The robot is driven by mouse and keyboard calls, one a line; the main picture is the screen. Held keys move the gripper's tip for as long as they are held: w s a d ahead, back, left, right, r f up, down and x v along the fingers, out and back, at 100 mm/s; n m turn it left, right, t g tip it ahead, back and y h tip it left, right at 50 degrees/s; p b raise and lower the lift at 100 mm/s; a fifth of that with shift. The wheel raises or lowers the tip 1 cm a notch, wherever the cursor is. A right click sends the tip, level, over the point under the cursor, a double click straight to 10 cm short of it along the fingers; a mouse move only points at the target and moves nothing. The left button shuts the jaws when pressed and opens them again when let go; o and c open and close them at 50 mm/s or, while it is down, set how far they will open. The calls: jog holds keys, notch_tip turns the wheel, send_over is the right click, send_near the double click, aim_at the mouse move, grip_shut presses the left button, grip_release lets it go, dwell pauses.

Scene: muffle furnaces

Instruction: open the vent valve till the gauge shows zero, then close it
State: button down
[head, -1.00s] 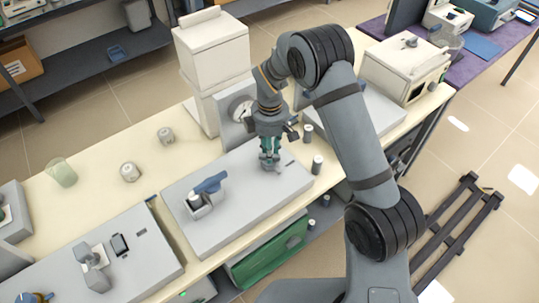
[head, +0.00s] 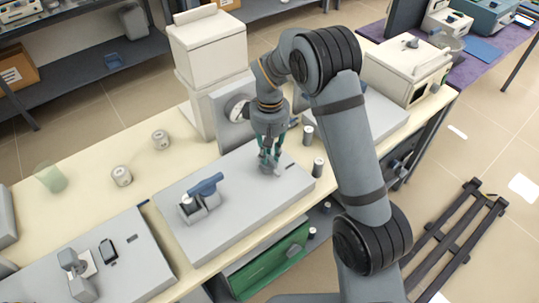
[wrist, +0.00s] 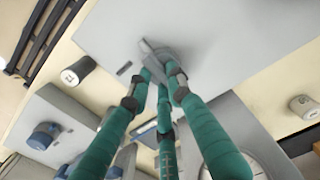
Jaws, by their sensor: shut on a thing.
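The vent valve (wrist: 158,55) is a small grey handle on the flat top of a grey panel box (head: 225,222). My gripper (head: 268,164) points down at it, its green fingers together around the handle. In the wrist view, my gripper (wrist: 160,82) has its tips at the grey handle, partly covering it. The gauge (head: 237,108) is a round white dial on an upright grey plate behind the valve; its needle is too small to read. Part of the dial also shows in the wrist view (wrist: 235,160).
A blue-handled fitting (head: 204,187) stands on the left of the same panel. Small grey-capped cylinders (head: 318,167) stand to the right. A white furnace (head: 208,50) rises behind. Two small jars (head: 121,176) and a greenish beaker (head: 51,177) stand on the bench at left.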

jog(key=shift+m, duration=0.4)
jog(key=c, duration=1.6)
grip_release()
jog(key=shift+o, duration=0.2)
jog(key=shift+r, duration=0.1)
notch_tip(320, 180, up, 12)
notch_tip(320, 180, down, 12)
jog(key=shift+f, duration=0.15)
